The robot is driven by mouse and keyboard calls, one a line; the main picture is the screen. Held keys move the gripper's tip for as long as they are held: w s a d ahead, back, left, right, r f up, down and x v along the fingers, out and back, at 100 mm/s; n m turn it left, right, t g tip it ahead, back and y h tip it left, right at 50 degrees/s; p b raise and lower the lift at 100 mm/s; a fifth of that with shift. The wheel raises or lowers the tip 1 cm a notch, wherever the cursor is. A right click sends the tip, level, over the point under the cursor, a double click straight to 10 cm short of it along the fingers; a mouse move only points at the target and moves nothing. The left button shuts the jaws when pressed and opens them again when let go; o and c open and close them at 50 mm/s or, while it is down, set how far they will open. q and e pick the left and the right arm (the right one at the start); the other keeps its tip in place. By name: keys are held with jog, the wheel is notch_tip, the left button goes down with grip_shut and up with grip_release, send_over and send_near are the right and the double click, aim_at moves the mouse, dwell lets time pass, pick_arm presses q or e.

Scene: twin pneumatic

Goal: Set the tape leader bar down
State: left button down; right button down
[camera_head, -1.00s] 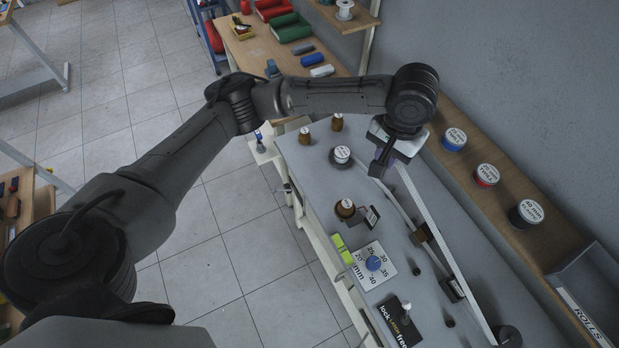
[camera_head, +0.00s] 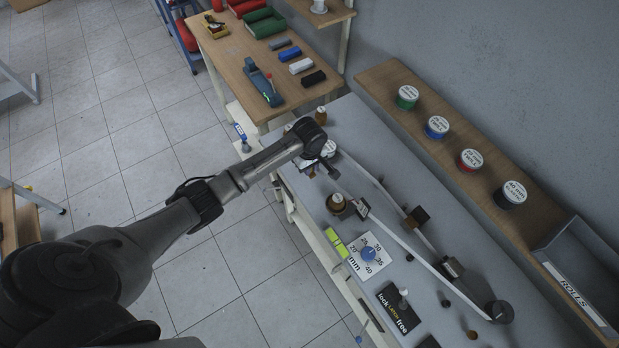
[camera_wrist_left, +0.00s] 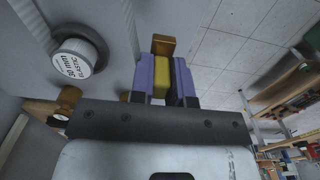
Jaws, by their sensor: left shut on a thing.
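My left gripper (camera_head: 334,173) is at the far end of the grey bench, beside a white-topped roll (camera_head: 328,148). In the left wrist view the gripper (camera_wrist_left: 163,62) is shut, its two purple fingers on a yellow piece that I take to be the tape leader bar (camera_wrist_left: 161,78). A brown block (camera_wrist_left: 162,45) shows just past the fingertips; whether it is joined to the bar I cannot tell. A pale tape strip (camera_head: 455,283) runs along the bench from a dark reel (camera_head: 500,312) towards the gripper. The bar is hidden in the head view. My right gripper is not in view.
Brown-and-black guides (camera_head: 416,217) stand by the tape. A wooden shelf with several rolls (camera_head: 437,127) runs along the right.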

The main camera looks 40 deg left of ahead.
aim_at(309, 182)
pick_arm(q)
jog(key=shift+f+b, duration=0.3)
jog(key=shift+f, duration=3.05)
jog(key=shift+f, duration=0.15)
jog(key=c, duration=1.1)
grip_release()
notch_tip(309, 182, up, 12)
jog(key=shift+r+p, duration=0.15)
jog(key=shift+p, duration=0.45)
jog(key=s+d+f+m+t, duration=0.1)
jog(key=s+d+f+m, duration=0.3)
jog(key=s, duration=0.3)
jog(key=s+d+f+m, duration=0.1)
jog(key=s+d+m, duration=0.3)
jog(key=s+d, duration=0.15)
jog(key=s+d+r+m+t, duration=0.1)
jog(key=s+r+m, duration=0.4)
jog(key=s, duration=1.3)
jog(key=m+t, duration=0.1)
jog(key=m, duration=0.2)
jog(key=shift+r+m+t, duration=0.15)
jog(key=shift+m+t, duration=0.15)
jog(key=shift+m, duration=0.1)
